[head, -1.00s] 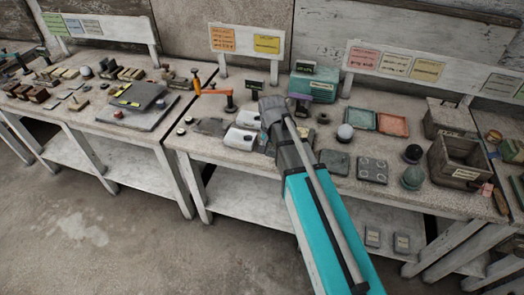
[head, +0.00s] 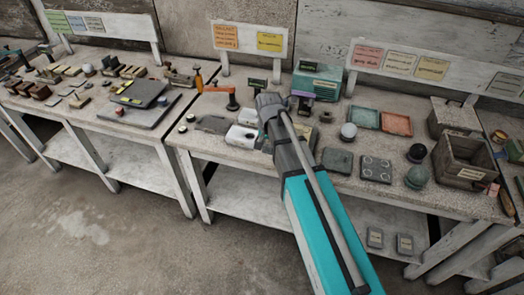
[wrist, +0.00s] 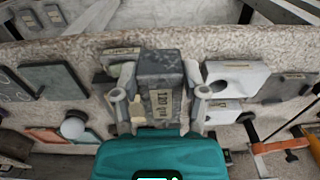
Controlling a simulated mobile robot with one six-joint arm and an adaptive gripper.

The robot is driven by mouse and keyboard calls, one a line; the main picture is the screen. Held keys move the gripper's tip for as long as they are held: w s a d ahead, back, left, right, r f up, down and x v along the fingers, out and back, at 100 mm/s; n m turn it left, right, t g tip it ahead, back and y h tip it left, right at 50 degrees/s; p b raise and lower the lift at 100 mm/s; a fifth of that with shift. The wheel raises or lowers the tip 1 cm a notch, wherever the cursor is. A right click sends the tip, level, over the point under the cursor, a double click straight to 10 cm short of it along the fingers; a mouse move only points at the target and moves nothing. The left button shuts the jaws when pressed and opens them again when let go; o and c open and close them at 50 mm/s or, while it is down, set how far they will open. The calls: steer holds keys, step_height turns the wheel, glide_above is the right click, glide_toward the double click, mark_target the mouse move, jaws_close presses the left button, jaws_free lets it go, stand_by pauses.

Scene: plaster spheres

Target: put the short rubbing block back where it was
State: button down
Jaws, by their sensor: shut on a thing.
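My gripper (wrist: 158,92) is shut on a dark grey block (wrist: 160,68) with a pale printed label, which I take to be the short rubbing block. One finger is on each side of it. The lettering on the label is too small to read surely. In the head view my arm's wrist hides the gripper and the block, above the middle of the right bench (head: 235,172). In the wrist view, a pale labelled piece (wrist: 125,72) lies on the bench behind the block, partly covered by it. I cannot tell which spot the block came from.
White blocks (head: 242,137) lie left of my wrist, with an orange clamp (head: 215,89) behind them. A green slab (head: 337,161), a disc plate (head: 375,169) and a white ball (head: 348,131) are to the right. A teal box (head: 318,82) stands behind. A wooden crate (head: 462,162) is further right.

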steer(key=w+f+b, duration=0.2)
steer(key=w, duration=0.1)
steer(key=w+a+f+b, duration=0.1)
steer(key=w+f+b, duration=0.3)
steer(key=w+f, duration=0.1)
steer(key=shift+w+a, duration=0.35)
steer(key=shift+a, duration=0.05)
steer(key=shift+f+b, duration=0.1)
steer(key=shift+b, duration=0.25)
steer(key=shift+w+a+f+b, duration=0.1)
steer(key=shift+w+f+b, duration=0.3)
steer(key=shift+f+b, duration=1.5)
steer(key=shift+f, duration=0.15)
steer(key=shift+c, duration=0.6)
jaws_free()
